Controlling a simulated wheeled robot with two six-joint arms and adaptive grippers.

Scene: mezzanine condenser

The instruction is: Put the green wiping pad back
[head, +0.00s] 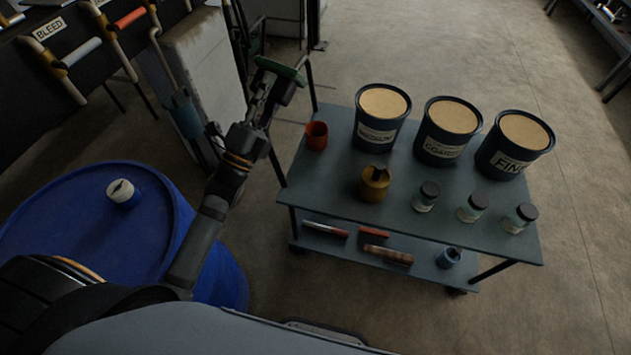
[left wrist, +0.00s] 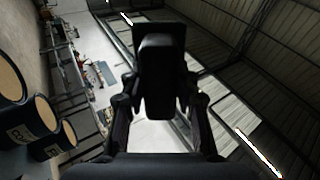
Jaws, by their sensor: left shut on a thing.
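The green wiping pad (head: 280,68) is in my left gripper (head: 275,86), which is shut on it and holds it up in the air beyond the left end of the cart. In the left wrist view the pad (left wrist: 158,75) looks like a dark block between the fingers of my left gripper (left wrist: 160,105). Its underside is hard to make out. My right gripper is in neither view.
The cart (head: 330,185) carries three labelled tubs (head: 447,130), an orange cup (head: 316,136), a brass-coloured pot (head: 374,184) and several jars (head: 427,196). Its lower shelf holds several small items. A blue drum (head: 75,215) and pipework (head: 95,40) stand left.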

